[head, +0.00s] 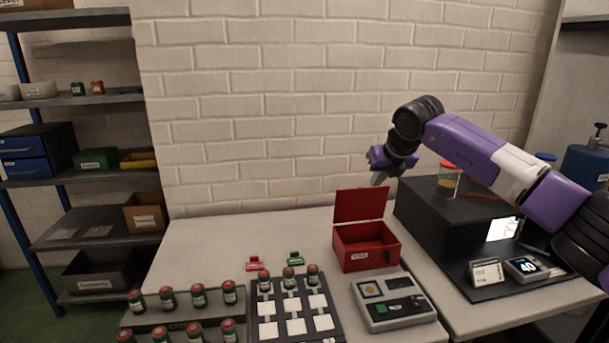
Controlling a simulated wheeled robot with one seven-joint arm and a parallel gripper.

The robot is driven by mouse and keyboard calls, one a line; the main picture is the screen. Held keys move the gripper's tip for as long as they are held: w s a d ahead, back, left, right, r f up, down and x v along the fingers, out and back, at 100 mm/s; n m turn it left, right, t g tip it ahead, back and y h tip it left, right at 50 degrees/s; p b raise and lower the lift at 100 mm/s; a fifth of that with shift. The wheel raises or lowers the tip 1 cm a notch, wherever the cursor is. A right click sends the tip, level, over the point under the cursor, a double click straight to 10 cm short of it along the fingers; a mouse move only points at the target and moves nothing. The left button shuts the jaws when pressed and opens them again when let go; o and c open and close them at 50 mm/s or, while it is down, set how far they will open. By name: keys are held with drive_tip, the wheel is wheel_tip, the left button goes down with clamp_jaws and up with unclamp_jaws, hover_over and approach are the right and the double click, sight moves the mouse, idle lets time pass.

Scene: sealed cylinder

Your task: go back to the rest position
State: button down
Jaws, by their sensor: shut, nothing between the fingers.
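My gripper (379,178) is in the head view, right of the middle. It is shut and holds nothing. It hangs in the air above the open red box (366,247), with its fingers pointing down. My purple and white arm reaches in from the right edge, raised over the black cabinet. No separate marker of a rest position shows.
A black cabinet (432,233) with a jar (448,180) on top stands beneath my arm. The white table (205,262) holds several red-capped green cylinders (199,295), a black tray (265,333) with white squares and a grey device (393,302). Shelves (104,183) stand at left.

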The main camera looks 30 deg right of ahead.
drive_tip(key=shift+r, duration=0.1)
